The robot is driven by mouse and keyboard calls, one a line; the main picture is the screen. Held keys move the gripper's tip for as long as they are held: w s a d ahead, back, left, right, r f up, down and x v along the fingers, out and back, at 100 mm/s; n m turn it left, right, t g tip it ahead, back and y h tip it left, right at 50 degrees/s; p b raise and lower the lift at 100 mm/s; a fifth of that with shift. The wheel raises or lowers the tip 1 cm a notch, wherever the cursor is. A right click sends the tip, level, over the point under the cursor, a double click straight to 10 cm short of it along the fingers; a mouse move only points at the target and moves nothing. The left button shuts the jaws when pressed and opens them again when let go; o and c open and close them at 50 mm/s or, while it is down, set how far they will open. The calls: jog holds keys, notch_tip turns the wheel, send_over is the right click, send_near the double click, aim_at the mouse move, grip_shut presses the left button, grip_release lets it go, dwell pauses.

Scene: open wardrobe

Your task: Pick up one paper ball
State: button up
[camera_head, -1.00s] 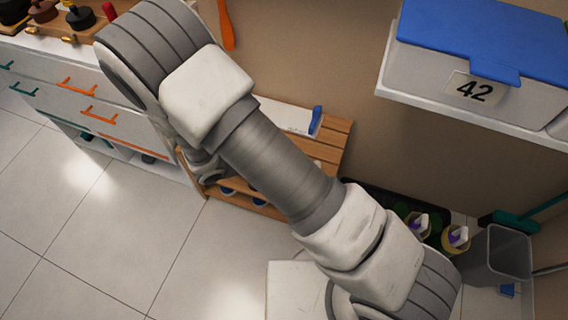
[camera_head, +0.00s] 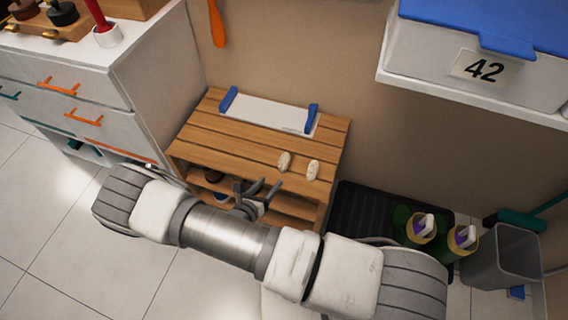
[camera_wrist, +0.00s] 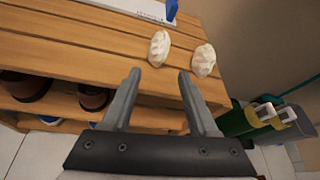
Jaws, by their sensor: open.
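Two crumpled white paper balls lie on the slatted top of a wooden rack near its front right corner. The left paper ball (camera_head: 284,161) also shows in the wrist view (camera_wrist: 159,48). The right paper ball (camera_head: 313,169) also shows in the wrist view (camera_wrist: 203,60). My gripper (camera_head: 263,188) is in front of the rack's front edge, short of both balls. In the wrist view its two fingers (camera_wrist: 159,73) are apart with nothing between them, pointing toward the balls.
A white cabinet (camera_head: 150,84) stands left. A shelf with a blue-lidded box (camera_head: 470,60) overhangs upper right.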

aim_at(280, 168)
jog(key=b+x, duration=0.1)
jog(key=x, duration=0.5)
jog(key=shift+w+f, duration=0.1)
jog(key=shift+w, duration=0.05)
jog(key=b+x, duration=0.2)
jog(key=x, duration=0.3)
jog(key=shift+w+f, duration=0.1)
jog(key=shift+w, duration=0.05)
grip_shut()
